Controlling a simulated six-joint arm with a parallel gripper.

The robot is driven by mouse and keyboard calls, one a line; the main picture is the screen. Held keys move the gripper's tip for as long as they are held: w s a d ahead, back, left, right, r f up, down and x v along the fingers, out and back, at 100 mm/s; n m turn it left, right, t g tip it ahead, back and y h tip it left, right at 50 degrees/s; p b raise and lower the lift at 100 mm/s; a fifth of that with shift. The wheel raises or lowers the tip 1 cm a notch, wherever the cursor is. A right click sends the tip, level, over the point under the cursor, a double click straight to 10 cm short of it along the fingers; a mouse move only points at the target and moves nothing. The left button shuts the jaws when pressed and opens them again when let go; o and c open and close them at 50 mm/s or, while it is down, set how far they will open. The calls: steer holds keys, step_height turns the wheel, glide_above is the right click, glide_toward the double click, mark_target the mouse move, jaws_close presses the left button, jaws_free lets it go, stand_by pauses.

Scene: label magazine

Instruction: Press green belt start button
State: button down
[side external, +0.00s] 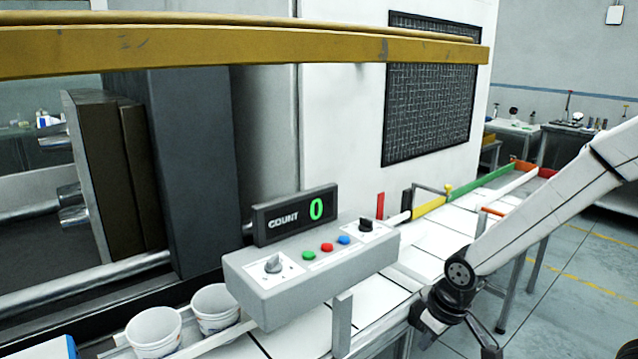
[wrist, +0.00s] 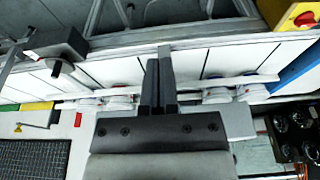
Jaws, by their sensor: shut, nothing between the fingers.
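The green button (side external: 309,255) sits on the sloped top of a grey control box (side external: 345,262). A red button (side external: 327,247) and a blue button (side external: 344,240) are beside it, in a row between two knobs. My gripper (side external: 437,312) is to the right of the box in the side view, apart from it, over the conveyor side. In the wrist view, my gripper (wrist: 158,75) shows two dark fingers together, shut and empty. I cannot make out the green button in the wrist view.
A count display (side external: 294,217) reading 0 stands behind the buttons. White cups (side external: 154,331) are on the belt at the lower left. A yellow beam (side external: 240,50) crosses above. A red knob on yellow (wrist: 305,18) is at the wrist view's upper right.

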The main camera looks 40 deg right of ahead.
steer(key=w+a+r+m+t, duration=0.15)
steer(key=w+r, duration=0.25)
steer(key=w, duration=0.4)
steer(key=w+r+m+t, duration=0.2)
steer(key=w+r, duration=0.2)
steer(key=w, duration=0.3)
step_height(320, 180, up, 10)
steer(key=m+t+y, duration=0.1)
steer(key=m+t, duration=0.2)
steer(key=m, duration=0.1)
glide_above(311, 255)
steer(key=shift+r, duration=0.1)
steer(key=shift+f, duration=4.4)
